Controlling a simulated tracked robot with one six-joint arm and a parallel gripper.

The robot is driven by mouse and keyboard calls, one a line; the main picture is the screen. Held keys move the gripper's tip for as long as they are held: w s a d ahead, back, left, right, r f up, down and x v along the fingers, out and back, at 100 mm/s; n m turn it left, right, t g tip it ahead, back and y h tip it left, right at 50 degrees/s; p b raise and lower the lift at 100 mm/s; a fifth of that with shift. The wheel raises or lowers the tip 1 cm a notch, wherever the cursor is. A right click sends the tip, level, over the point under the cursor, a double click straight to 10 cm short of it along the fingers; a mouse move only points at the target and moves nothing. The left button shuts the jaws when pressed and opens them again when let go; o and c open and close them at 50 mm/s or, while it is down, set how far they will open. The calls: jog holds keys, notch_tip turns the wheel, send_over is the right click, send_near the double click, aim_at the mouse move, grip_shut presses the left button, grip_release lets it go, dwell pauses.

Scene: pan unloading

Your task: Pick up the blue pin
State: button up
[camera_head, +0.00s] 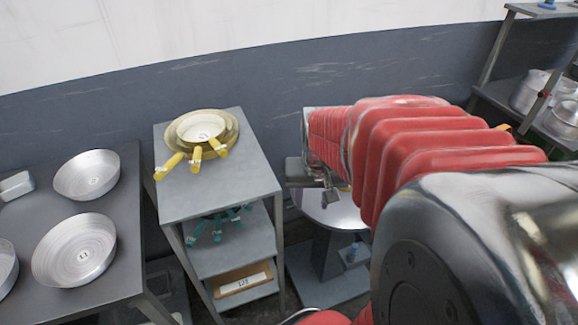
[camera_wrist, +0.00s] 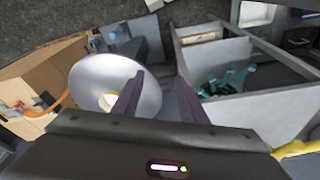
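A small blue pin (camera_head: 353,248) stands on a grey block low beside the round table's pedestal. In the wrist view a small blue spot (camera_wrist: 112,37) on a grey block beyond the round table looks like the same pin. Another blue piece (camera_head: 547,4) sits on the top shelf at the upper right; I cannot tell if it is a similar pin. My gripper (camera_wrist: 156,84) is open, with nothing visible between its two dark fingers. In the head view my gripper (camera_head: 330,196) is above the round table, apart from the low blue pin and partly hidden by my red arm.
The round silver table (camera_wrist: 146,98) lies below my gripper. A grey shelf unit (camera_head: 247,184) holds yellow-handled pans (camera_head: 203,127) and green-handled items (camera_head: 214,226). Silver pans (camera_head: 88,176) rest on the dark table at left. More metal pots (camera_head: 530,92) stand at right.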

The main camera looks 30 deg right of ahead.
jog(key=s+d+f+m+g, duration=0.1)
jog(key=s+d+f+m, duration=0.1)
jog(key=d+f, duration=0.4)
jog(key=m+g+y, duration=0.1)
jog(key=m, duration=0.2)
send_over(355, 245)
notch_tip(355, 245, down, 5)
jog(key=shift+s+a+f, duration=0.1)
jog(key=shift+a, duration=0.1)
jog(key=shift+f, duration=0.1)
notch_tip(355, 245, down, 8)
jog(key=shift+f, duration=0.2)
jog(key=shift+d+f, duration=0.15)
jog(key=shift+f, duration=2.45)
